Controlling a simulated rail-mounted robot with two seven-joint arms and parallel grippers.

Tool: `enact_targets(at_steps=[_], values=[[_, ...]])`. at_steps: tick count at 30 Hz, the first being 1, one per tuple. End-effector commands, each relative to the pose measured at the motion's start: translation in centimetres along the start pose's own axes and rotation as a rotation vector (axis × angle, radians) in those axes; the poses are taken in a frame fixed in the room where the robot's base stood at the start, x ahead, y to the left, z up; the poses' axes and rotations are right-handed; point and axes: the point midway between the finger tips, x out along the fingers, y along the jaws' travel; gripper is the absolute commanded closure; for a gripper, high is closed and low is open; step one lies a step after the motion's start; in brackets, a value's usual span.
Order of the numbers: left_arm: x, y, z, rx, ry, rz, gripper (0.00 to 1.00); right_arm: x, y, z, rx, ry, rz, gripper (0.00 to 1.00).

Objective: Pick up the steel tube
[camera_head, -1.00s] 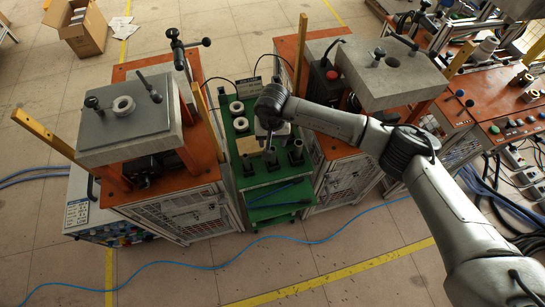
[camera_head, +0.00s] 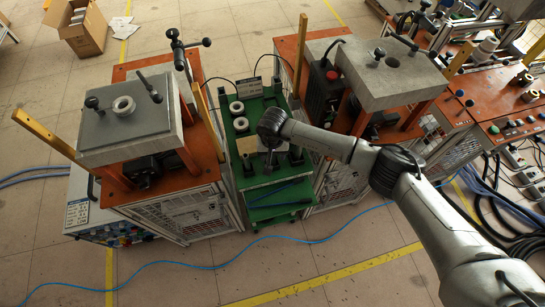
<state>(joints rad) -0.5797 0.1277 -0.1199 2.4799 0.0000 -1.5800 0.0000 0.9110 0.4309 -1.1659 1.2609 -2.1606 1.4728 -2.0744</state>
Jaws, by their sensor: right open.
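A green cart (camera_head: 262,213) stands between two machines. On it are short dark steel tubes, one at the left (camera_head: 247,165) and one at the right (camera_head: 296,155), both upright. The middle tube of the row is largely hidden by my right gripper (camera_head: 268,166). My right arm comes in from the right, and the gripper points down over the middle of the row. Its jaws are open, but small and dark in this view; I cannot tell whether a tube stands between them. My left gripper is not in view.
White rings (camera_head: 238,115) lie on the cart's back left part. A left machine with a grey top plate (camera_head: 125,122) and a right machine with a grey block (camera_head: 392,72) flank the cart closely. A blue hose (camera_head: 200,264) crosses the floor in front.

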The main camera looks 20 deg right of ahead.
Motion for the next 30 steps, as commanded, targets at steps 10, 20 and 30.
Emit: enact_targets(at_steps=[10, 20, 30], values=[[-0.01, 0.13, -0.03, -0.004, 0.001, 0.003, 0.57, -0.06, 0.01, -0.01, 0.000, 0.000, 0.000, 0.64], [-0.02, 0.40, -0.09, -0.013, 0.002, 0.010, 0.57, -0.07, 0.01, -0.01, 0.000, 0.000, 0.000, 0.96], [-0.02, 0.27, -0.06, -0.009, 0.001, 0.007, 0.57, -0.23, -0.01, -0.04, 0.000, 0.001, -0.001, 1.00]])
